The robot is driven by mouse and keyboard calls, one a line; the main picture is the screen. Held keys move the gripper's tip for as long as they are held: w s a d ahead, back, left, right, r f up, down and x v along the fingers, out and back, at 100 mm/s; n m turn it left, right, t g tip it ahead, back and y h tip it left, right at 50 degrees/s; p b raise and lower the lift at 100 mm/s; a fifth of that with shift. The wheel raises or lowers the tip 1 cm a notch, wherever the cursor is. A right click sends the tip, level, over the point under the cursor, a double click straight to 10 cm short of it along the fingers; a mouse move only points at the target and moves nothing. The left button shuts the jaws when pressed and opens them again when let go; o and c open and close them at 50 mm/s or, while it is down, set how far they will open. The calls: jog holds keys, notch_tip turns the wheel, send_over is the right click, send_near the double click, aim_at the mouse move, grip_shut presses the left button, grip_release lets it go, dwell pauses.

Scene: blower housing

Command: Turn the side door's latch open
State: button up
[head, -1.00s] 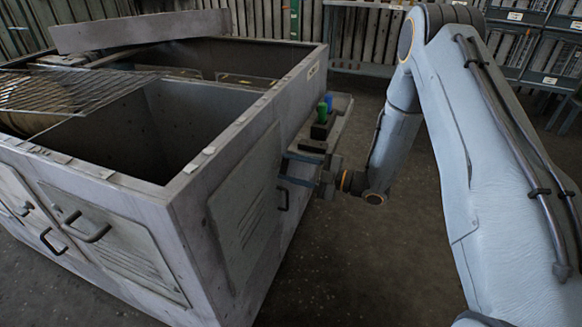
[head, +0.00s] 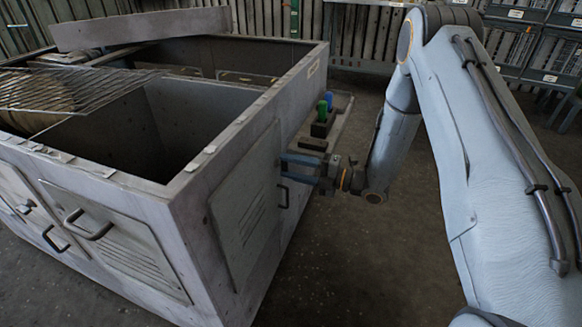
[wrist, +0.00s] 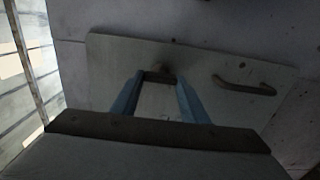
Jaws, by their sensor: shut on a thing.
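The side door (head: 243,205) is a grey louvred panel, flat against the housing's right side in the head view. It also shows in the wrist view (wrist: 215,110). Its dark bar handle (head: 283,196) is just below my gripper (head: 287,168), and it shows to the right of the fingers in the wrist view (wrist: 245,86). The latch (wrist: 160,74) is a small dark piece between my blue fingertips (wrist: 159,82). My gripper is shut on it. In the head view my fingers hide the latch, and its exact angle is hard to tell.
The open-topped housing (head: 185,190) fills the left, with a wire mesh (head: 70,90) across it. A ledge (head: 335,125) with green and blue bottles (head: 323,110) stands behind my gripper. Front doors have handles. Bare floor (head: 350,270) lies right of the housing.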

dwell(0.4)
jog(key=o, duration=1.1)
jog(key=shift+c, duration=0.2)
jog(key=shift+d, duration=0.1)
jog(key=v, duration=0.7)
jog(key=shift+s+d, duration=0.15)
jog(key=shift+d, duration=0.15)
